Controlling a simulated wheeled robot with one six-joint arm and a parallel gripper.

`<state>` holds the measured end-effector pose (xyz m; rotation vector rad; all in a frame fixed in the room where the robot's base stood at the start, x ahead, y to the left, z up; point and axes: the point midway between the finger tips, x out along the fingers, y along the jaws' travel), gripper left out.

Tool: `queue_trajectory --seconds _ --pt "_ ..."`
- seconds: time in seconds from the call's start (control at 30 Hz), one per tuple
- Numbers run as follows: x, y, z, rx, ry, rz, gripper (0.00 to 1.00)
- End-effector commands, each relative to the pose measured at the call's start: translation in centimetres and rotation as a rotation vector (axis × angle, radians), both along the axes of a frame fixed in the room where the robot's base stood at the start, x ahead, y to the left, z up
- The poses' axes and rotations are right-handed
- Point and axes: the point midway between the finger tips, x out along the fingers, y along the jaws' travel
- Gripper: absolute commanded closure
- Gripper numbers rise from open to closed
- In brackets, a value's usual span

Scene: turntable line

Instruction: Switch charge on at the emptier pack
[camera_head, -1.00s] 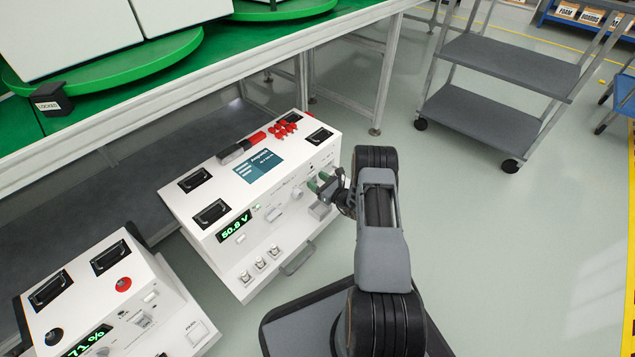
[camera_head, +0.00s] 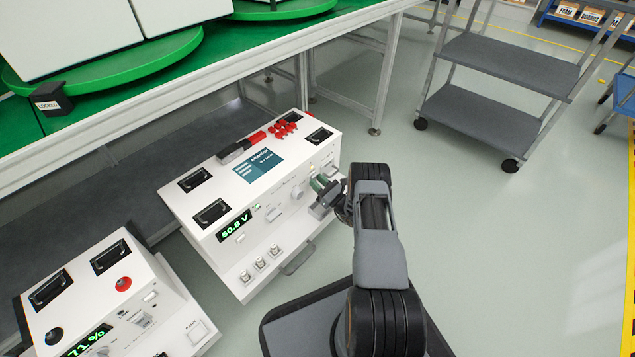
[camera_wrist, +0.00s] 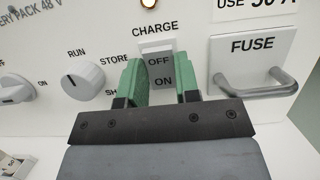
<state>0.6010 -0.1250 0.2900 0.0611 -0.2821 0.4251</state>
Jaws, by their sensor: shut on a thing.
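The nearer-to-centre white battery pack (camera_head: 225,262) has a green display (camera_head: 234,227) reading about 50.8 V. Another white pack (camera_head: 175,310) at the lower left has a green display (camera_head: 87,341) showing a percentage in the seventies, its last digit unclear. My gripper (camera_head: 322,188) is at the front panel of the 50.8 V pack. An amber lamp (camera_wrist: 148,2) above CHARGE is lit.
In the wrist view, a RUN/STORE knob (camera_wrist: 82,82) is left of the fingers and a FUSE handle (camera_wrist: 255,85) is close on the right. A green-topped bench (camera_head: 190,60) stands behind the packs. A grey cart (camera_head: 500,65) is at the upper right, with clear floor before it.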

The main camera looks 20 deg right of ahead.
Motion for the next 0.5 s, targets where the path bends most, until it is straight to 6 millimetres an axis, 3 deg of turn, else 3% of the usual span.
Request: queue_trajectory --seconds 0.27,0.3,0.5 --pt "-0.08 0.03 -0.08 0.005 -0.008 0.0 0.94" --pt "-0.08 0.03 -0.08 0.004 -0.008 0.001 0.69" --pt "-0.06 0.04 -0.06 0.004 -0.007 0.001 0.5"
